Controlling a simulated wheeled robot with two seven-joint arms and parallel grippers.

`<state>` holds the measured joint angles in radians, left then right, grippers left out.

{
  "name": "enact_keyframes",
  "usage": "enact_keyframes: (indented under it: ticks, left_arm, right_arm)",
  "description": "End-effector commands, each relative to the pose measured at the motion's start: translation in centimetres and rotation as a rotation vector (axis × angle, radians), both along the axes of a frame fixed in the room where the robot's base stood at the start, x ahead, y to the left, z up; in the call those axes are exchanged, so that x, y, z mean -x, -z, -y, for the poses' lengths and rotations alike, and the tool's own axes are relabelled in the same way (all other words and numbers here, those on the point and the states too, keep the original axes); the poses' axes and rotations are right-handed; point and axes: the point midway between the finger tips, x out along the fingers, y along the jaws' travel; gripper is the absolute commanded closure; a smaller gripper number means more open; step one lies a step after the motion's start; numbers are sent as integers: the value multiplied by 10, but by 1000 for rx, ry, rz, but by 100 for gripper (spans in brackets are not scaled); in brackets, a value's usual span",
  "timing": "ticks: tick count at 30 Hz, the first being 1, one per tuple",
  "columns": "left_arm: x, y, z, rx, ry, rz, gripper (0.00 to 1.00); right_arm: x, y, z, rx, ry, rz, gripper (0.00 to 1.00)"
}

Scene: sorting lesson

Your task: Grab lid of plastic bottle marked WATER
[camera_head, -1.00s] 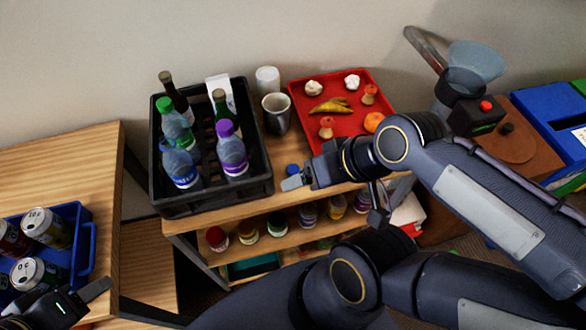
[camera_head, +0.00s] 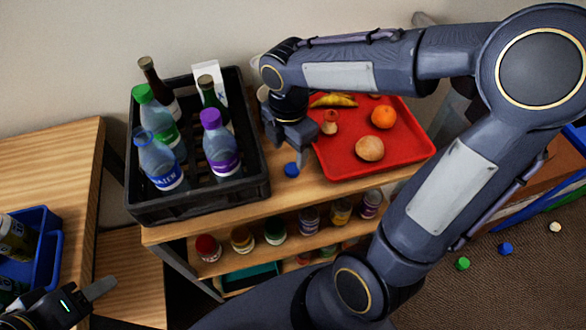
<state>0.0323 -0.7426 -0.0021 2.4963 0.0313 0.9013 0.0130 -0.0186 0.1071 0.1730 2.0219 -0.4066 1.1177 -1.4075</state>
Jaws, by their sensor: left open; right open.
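The clear bottle marked WATER (camera_head: 162,166) stands upright without a lid at the near left of the black crate (camera_head: 200,208). A small blue lid (camera_head: 291,170) lies on the wooden shelf top, just right of the crate. My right gripper (camera_head: 294,155) points down right above and behind the lid; its jaws are open and empty. I cannot tell whether a fingertip touches the lid. My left gripper (camera_head: 90,298) is open at the lower left, far from the bottle and lid.
The crate also holds a green-capped bottle (camera_head: 158,115), a purple-capped bottle (camera_head: 219,146), dark bottles and a white carton (camera_head: 207,75). A red tray (camera_head: 400,158) with food is close to the right. A blue bin (camera_head: 48,258) is at left. Loose caps lie on the floor.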

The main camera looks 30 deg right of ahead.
Motion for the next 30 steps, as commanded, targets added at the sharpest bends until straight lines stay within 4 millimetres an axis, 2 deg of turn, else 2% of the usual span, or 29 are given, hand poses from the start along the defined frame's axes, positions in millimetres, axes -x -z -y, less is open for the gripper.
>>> enact_keyframes:
  ticks: [10, 13, 20, 30]
  left_arm:
    - [0, 12, 0, 0, 0, 0, 49]
    - [0, 13, 0, 0, 0, 0, 49]
    - [0, 12, 0, 0, 0, 0, 49]
    - [0, 12, 0, 0, 0, 0, 49]
  right_arm:
    - [4, 50, 5, -1, 2, -4, 43]
    - [4, 56, 5, -2, 3, -1, 43]
    - [4, 56, 5, -2, 5, 0, 43]
    - [4, 56, 5, -2, 5, 0, 87]
